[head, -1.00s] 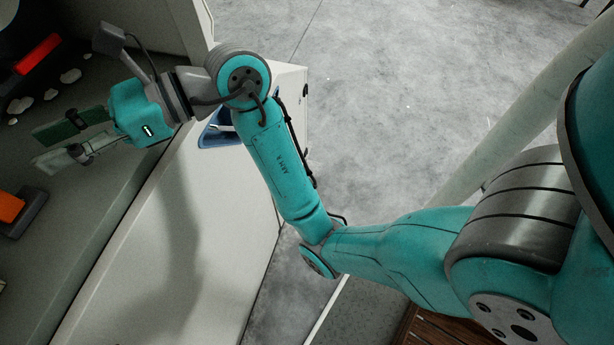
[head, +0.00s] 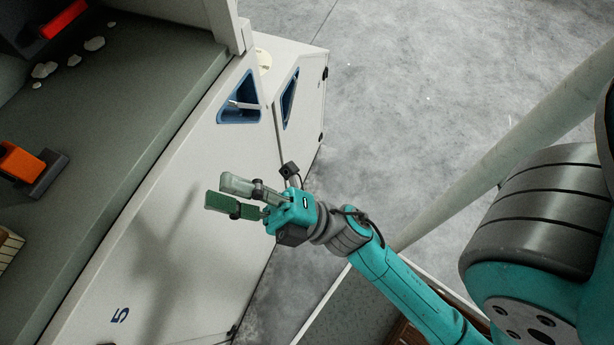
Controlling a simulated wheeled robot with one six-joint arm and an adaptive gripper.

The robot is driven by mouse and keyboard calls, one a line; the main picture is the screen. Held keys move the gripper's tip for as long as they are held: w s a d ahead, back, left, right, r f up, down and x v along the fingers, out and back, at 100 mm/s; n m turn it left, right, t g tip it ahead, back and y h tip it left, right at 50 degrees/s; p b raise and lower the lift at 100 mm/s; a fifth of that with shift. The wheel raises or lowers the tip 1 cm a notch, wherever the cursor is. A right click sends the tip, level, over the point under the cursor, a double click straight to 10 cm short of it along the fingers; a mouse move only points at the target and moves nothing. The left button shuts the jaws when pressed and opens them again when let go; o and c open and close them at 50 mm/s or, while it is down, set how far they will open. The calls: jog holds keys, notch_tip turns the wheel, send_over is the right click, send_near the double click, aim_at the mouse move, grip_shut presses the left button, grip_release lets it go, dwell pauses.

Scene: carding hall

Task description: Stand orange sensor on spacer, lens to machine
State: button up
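The orange sensor (head: 20,161) is a small orange block at the left edge of the head view, on the grey-green machine ledge. A dark block or plate (head: 48,176) lies against its right side; I cannot tell whether this is the spacer. The sensor's lens cannot be made out. My gripper (head: 214,193) is open and empty, its two fingers pointing left. In the picture it is well to the right of the sensor, in front of the white machine panel.
The ledge (head: 120,130) ends at a pale edge above the white panel (head: 150,250). White fluff tufts (head: 45,69) and a red bar (head: 62,20) are at the upper left. A ridged beige object (head: 8,246) shows at the left edge. Open grey floor (head: 420,90) lies right.

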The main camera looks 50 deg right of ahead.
jog(key=s+d+f+m+g+h, duration=0.3)
jog(key=s+f+m+h, duration=0.4)
jog(key=f+m, duration=0.3)
jog(key=s+d+f+m+g+h, duration=0.3)
jog(key=s+d+f+m+h, duration=0.2)
jog(key=s+f+m+h, duration=0.3)
notch_tip(320, 180, down, 3)
jog(key=s+m, duration=0.2)
jog(key=m, duration=0.2)
jog(key=shift+d, duration=0.3)
jog(key=shift+a, duration=0.1)
